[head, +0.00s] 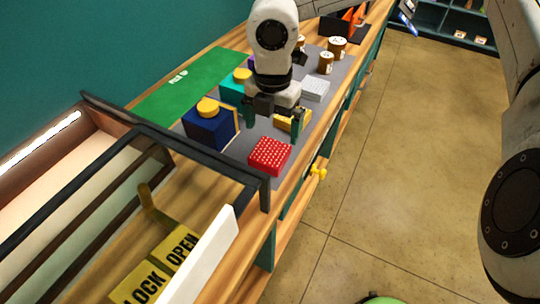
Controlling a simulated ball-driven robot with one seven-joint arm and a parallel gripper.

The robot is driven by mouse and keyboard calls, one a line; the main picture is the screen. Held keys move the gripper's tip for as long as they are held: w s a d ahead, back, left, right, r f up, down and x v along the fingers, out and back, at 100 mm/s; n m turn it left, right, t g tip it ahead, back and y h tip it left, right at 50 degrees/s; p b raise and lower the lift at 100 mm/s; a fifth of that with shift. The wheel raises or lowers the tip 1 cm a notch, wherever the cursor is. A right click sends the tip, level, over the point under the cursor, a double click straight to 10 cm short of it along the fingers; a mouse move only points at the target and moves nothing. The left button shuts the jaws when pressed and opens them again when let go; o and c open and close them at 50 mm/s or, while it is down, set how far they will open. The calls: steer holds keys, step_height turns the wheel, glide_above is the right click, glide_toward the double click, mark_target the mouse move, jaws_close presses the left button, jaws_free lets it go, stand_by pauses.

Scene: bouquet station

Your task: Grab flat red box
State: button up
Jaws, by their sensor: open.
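The flat red box (269,156), with a pattern of white dots, lies on the grey mat (232,152) near the front edge of the bench. My gripper (275,128) is above the mat, just behind the red box, with its fingers pointing down. Its fingers are apart, and I see nothing held in them. A yellow box (292,120) is partly hidden behind the right finger.
A dark blue box (209,130) with a yellow top stands left of the red box. A teal box (233,86), a white box (315,89) and brown jars (326,63) stand farther back. A dark-framed case (181,150) is nearer me.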

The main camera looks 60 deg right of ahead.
mark_target(270, 151)
steer(key=shift+w+a+f+p, duration=0.1)
steer(key=shift+f+p, duration=0.3)
steer(key=shift+f, duration=1.45)
steer(key=shift+w+a+f+p, duration=0.1)
steer(key=shift+f+p, duration=0.3)
steer(key=shift+f, duration=1.45)
steer(key=c, duration=1)
steer(key=shift+o, duration=0.2)
